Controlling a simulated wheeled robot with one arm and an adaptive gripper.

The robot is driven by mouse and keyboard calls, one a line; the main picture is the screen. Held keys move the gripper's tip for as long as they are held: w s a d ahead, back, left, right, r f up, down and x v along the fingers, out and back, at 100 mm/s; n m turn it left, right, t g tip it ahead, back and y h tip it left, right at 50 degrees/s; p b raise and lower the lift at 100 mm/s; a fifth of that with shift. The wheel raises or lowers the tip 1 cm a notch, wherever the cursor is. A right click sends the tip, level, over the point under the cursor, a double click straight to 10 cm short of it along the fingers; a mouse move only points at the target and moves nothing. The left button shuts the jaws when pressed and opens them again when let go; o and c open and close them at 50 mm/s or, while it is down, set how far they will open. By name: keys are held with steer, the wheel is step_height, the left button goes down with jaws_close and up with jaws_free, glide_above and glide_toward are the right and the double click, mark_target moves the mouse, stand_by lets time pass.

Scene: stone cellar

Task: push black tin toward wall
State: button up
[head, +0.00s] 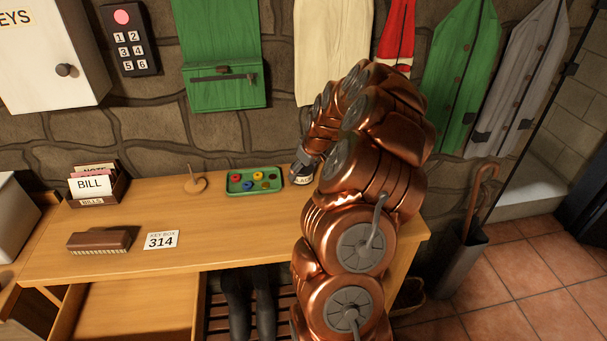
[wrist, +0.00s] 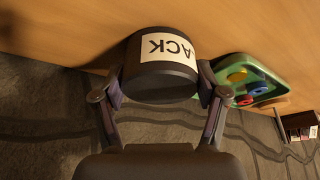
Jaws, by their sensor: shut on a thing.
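The black tin (wrist: 165,80) has a white label, of which the letters "ACK" show upside down in the wrist view. It sits on the wooden table (head: 120,222) near the back edge, close to the stone wall, and in the head view the tin (head: 302,181) is mostly covered by my arm. My gripper (wrist: 160,88) has a finger on each side of the tin and is shut on it. In the head view my gripper (head: 303,164) comes down on the tin from above. The tin's exact gap to the wall is hidden.
A green tray (head: 246,193) with several coloured rings stands just left of the tin. Further left are a small wooden peg stand (head: 195,185), a bill box (head: 98,198), a brush (head: 98,241) and a 314 card (head: 161,240). The front middle of the tabletop is clear.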

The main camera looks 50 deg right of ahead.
steer(key=shift+w+d, duration=0.25)
steer(key=shift+w, duration=0.3)
steer(key=o, duration=1.2)
steer(key=shift+d, duration=0.1)
steer(key=shift+o, duration=0.2)
steer(key=shift+s+r, duration=0.1)
steer(key=v, duration=1.1)
steer(key=shift+r, duration=0.35)
